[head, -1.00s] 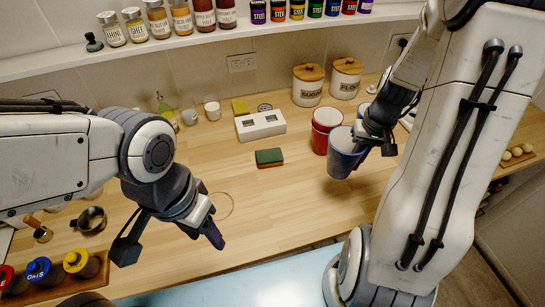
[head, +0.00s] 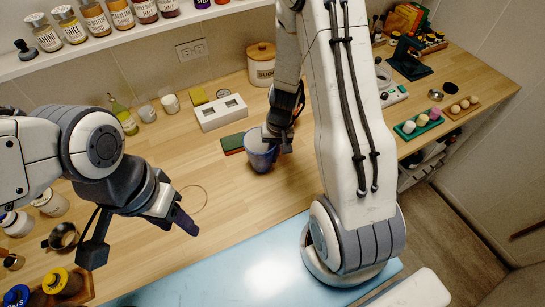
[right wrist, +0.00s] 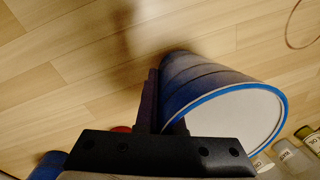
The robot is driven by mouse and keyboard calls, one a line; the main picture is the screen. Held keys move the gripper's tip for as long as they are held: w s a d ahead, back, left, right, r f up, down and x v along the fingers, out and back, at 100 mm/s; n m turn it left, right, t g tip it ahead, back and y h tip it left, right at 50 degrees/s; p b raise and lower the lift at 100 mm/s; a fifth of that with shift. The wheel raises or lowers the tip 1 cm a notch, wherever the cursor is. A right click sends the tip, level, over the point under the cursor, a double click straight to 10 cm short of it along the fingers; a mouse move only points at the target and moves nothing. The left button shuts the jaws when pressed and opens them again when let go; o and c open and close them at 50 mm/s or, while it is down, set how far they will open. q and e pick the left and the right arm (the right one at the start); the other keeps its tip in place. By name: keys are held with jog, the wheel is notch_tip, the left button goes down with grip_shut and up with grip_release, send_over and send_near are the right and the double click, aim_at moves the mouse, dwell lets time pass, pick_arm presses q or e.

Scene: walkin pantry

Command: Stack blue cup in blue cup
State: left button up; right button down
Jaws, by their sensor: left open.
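A blue cup (head: 261,152) is at my right gripper (head: 277,138), right of the green sponge, over the wooden counter. In the right wrist view the cup (right wrist: 205,85) lies tilted in the picture, with its pale inside showing; the gripper (right wrist: 162,115) is shut on its wall. Whether the cup's base touches the counter I cannot tell. A second blue thing (right wrist: 46,166), perhaps the other blue cup, shows partly at the lower left of that view. In the head view my right arm may hide it. My left gripper (head: 180,216) is open and empty above the counter's front part.
A thin ring outline (head: 192,199) marks bare counter between my grippers. The green sponge (head: 233,143) and a white holder (head: 221,113) stand behind. A jar (head: 261,66) is at the back. Bottles in a wooden tray (head: 80,287) are at the lower left.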

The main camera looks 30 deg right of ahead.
jog(key=shift+f, duration=0.5)
jog(key=shift+f+b, duration=0.25)
jog(key=shift+b, duration=0.05)
jog(key=c, duration=1)
grip_release()
jog(key=shift+r, duration=0.1)
jog(key=shift+c, duration=0.2)
